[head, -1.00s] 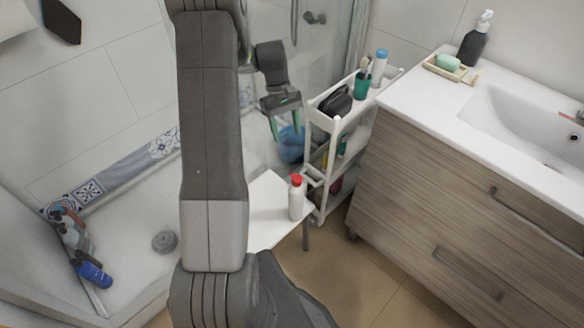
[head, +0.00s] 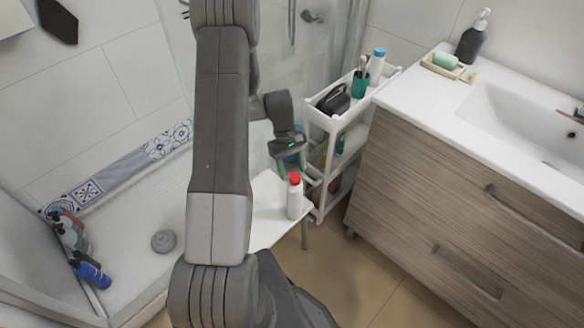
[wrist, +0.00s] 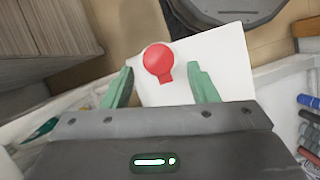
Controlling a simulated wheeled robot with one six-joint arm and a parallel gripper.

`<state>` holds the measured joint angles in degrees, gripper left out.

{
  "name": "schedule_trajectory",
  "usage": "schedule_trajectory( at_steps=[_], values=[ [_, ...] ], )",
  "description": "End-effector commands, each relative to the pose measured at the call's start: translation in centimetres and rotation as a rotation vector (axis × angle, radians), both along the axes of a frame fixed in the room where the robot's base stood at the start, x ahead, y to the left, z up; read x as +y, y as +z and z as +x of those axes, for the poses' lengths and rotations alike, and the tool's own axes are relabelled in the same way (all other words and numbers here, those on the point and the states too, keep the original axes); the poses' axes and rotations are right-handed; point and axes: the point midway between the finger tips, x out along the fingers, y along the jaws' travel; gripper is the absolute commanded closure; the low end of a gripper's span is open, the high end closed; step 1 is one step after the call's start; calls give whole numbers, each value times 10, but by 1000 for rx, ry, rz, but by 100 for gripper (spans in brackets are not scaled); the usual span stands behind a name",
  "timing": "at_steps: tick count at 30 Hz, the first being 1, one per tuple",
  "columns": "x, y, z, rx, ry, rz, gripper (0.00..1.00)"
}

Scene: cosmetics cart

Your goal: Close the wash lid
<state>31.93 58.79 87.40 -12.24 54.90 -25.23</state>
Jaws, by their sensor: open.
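The wash bottle (head: 294,203) is white and stands upright on a small white table (head: 268,222). Its red lid (head: 294,178) is on top; in the wrist view the lid (wrist: 158,58) shows as a red disc with a short tab toward my gripper. I cannot tell how far the lid is open. My gripper (head: 291,163) is open and empty, just behind the bottle top in the head view. In the wrist view its green fingers (wrist: 160,80) lie to either side of the lid's tab, apart from it.
A white cart (head: 318,120) with toiletries stands right of the bottle, close to my gripper. The wooden vanity (head: 430,190) is farther right. A shower tray with several bottles (head: 92,272) lies left. Tan floor is clear in front.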

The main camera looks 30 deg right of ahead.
Motion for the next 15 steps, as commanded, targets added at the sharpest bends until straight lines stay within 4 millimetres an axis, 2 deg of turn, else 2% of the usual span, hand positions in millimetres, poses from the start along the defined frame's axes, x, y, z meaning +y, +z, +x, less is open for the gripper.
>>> schedule_trajectory(
  at_steps=[8,11,15],
  values=[
    [0,-2,-1,0,0,0,47],
    [0,-2,-1,0,0,0,62],
    [0,-2,-1,0,0,0,90]
  ],
)
